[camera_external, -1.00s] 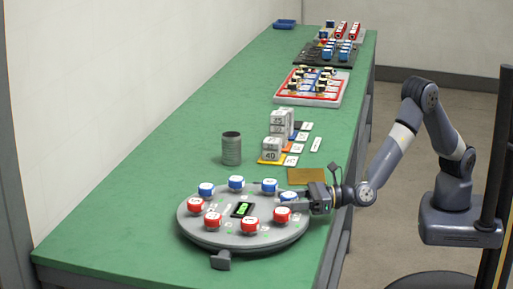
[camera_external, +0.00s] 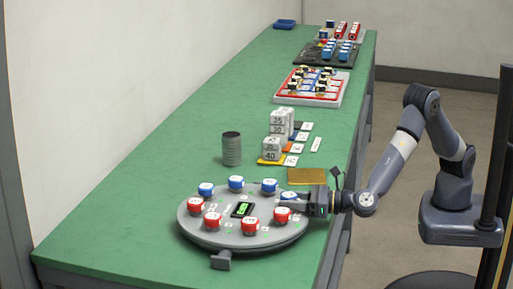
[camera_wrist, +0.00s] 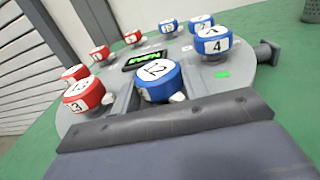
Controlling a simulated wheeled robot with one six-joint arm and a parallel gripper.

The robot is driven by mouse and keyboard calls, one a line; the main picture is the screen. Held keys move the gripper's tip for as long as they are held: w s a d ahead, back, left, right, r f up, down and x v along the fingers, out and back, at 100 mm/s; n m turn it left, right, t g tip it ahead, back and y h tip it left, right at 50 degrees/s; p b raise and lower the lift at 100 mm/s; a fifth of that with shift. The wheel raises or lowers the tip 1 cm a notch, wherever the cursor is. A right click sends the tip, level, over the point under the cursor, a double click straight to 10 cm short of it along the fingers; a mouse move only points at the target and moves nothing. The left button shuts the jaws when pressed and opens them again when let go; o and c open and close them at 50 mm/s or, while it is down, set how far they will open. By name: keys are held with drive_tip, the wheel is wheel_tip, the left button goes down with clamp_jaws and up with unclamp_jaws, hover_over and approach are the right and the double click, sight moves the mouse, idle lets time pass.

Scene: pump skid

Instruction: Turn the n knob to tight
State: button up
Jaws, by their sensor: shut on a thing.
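A round grey plate (camera_external: 245,237) carries a ring of red and blue knobs with a display (camera_external: 242,210) in the middle. My gripper (camera_external: 291,200) reaches in from the right, low over the plate's right edge, shut on a blue knob (camera_external: 288,196). In the wrist view this blue knob (camera_wrist: 158,80) has a white top with a dark mark that looks like 12, and sits in front of the gripper palm. A blue knob marked 4 (camera_wrist: 213,40) is to its right and a red knob (camera_wrist: 83,95) to its left. I cannot make out a knob marked n.
A grey can (camera_external: 231,149) and white numbered blocks (camera_external: 272,149) stand behind the plate. A brown pad (camera_external: 307,176) lies close to my wrist. A grey tab (camera_external: 221,260) sticks out at the plate's front. Trays (camera_external: 311,99) fill the bench's far end.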

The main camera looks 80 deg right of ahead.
drive_tip(key=shift+r, duration=0.1)
drive_tip(key=o, duration=1)
drive_tip(key=shift+s, duration=0.1)
drive_tip(key=s, duration=1)
drive_tip(key=shift+s+d+b, duration=0.3)
drive_tip(key=shift+d+b, duration=0.05)
drive_tip(key=shift+d, duration=0.05)
